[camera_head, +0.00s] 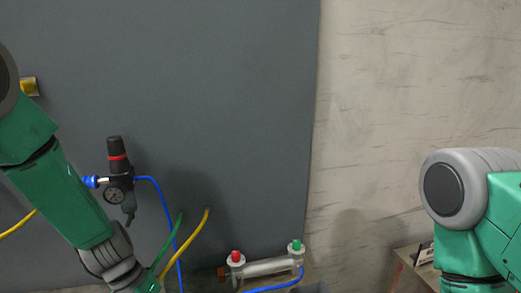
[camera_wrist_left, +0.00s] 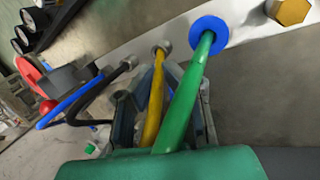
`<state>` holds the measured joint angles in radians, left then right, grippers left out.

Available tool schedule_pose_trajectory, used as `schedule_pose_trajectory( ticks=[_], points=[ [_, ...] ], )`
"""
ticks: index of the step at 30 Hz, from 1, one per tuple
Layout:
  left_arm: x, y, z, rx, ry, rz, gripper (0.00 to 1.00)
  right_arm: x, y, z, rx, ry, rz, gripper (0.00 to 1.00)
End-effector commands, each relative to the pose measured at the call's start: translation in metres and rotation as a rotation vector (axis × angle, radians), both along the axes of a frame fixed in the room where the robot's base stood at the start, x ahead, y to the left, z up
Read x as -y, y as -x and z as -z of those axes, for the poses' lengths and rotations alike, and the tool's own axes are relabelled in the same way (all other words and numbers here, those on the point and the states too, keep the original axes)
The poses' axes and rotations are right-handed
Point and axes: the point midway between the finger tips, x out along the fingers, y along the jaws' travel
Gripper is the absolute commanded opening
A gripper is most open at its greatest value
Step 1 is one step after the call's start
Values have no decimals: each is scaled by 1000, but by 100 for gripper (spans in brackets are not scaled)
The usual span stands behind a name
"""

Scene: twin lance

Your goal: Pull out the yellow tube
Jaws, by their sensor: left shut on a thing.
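The yellow tube (camera_wrist_left: 155,95) runs down from a metal fitting (camera_wrist_left: 164,47) on a pale bar in the left wrist view. Its upper end meets that fitting. My left gripper (camera_wrist_left: 160,100) is shut on the yellow tube, with a finger on either side of it. The green tube (camera_wrist_left: 188,95) passes close beside it and in front of part of the gripper, hiding some of the grip. In the head view the yellow tube (camera_head: 192,238) arches beside the green tube (camera_head: 171,246) near my left wrist. The left fingertips are not clear there. My right gripper is out of frame.
A blue collar (camera_wrist_left: 208,34) surrounds the green tube's end. Blue (camera_wrist_left: 70,104) and black (camera_wrist_left: 98,95) tubes run to the left.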

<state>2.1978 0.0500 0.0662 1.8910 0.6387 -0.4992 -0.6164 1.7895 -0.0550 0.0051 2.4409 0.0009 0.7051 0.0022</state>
Motion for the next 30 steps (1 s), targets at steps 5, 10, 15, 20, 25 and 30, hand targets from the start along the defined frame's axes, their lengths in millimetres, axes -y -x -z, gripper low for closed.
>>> schedule_pose_trajectory(
  ticks=[5,10,15,20,25,30],
  points=[
    [-4,0,1,2,-13,-3,0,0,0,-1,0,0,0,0],
    [-4,0,-2,2,-10,-2,0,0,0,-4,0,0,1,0],
    [-5,0,-7,3,-8,-3,0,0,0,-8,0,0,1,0],
    [-4,0,-10,4,-8,-3,0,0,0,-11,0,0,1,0],
    [-3,0,-12,2,-9,-2,0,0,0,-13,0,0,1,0],
    [-2,0,-11,2,-9,-2,0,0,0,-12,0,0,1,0]
  ],
)
